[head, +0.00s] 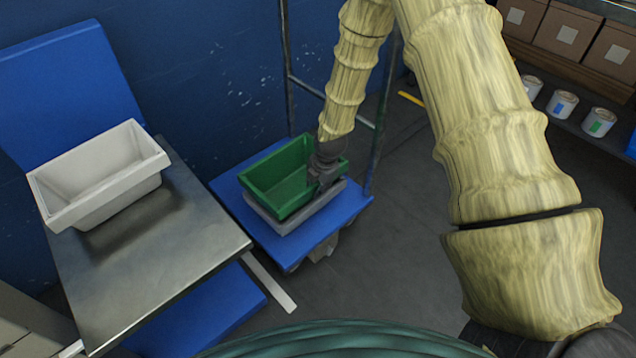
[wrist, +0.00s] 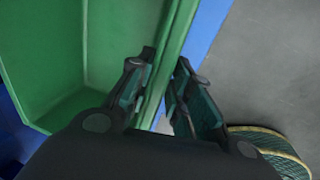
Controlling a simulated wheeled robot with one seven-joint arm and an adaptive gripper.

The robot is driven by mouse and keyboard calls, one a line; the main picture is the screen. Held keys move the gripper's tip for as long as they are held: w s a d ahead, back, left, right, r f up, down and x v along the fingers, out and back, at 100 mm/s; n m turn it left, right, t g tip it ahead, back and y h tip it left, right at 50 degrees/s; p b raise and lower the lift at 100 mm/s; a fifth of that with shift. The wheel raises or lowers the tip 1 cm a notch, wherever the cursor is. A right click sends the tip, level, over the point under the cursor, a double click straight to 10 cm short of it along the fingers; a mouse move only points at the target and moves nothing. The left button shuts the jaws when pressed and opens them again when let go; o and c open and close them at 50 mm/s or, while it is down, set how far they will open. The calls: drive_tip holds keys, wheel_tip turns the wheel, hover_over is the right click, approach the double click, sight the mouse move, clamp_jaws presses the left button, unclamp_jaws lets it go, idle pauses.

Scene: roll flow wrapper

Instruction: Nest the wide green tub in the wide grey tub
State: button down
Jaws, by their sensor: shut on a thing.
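The wide green tub (head: 262,172) is over the wide grey tub (head: 308,213) on a blue platform. The grey tub's rim and wall show along the front and right, below the green one. I cannot tell how deep the green tub sits in it or whether they touch. My gripper (head: 322,184) is shut on the green tub's right wall. In the wrist view my gripper (wrist: 161,88) has its fingers on either side of the green tub's rim (wrist: 176,40). The grey tub's inside is hidden by the green tub.
A whitish tub (head: 105,170) stands on a metal table (head: 190,250) to the left. The blue platform (head: 345,205) is a cart with wheels and a metal frame at the back. Several cans (head: 562,103) and boxes (head: 563,30) are on shelves at right. Floor right of the cart is clear.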

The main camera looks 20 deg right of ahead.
sight(318, 200)
drive_tip(key=shift+s+b+x, duration=0.2)
drive_tip(key=shift+x, duration=0.65)
drive_tip(key=shift+s+b+x, duration=0.15)
drive_tip(key=shift+b+x, duration=0.05)
drive_tip(key=shift+x, duration=0.65)
drive_tip(key=shift+d+f, duration=0.1)
drive_tip(key=c, duration=1.2)
unclamp_jaws()
drive_tip(key=a+v, duration=0.1)
drive_tip(key=v, duration=1.1)
drive_tip(key=shift+d, duration=0.5)
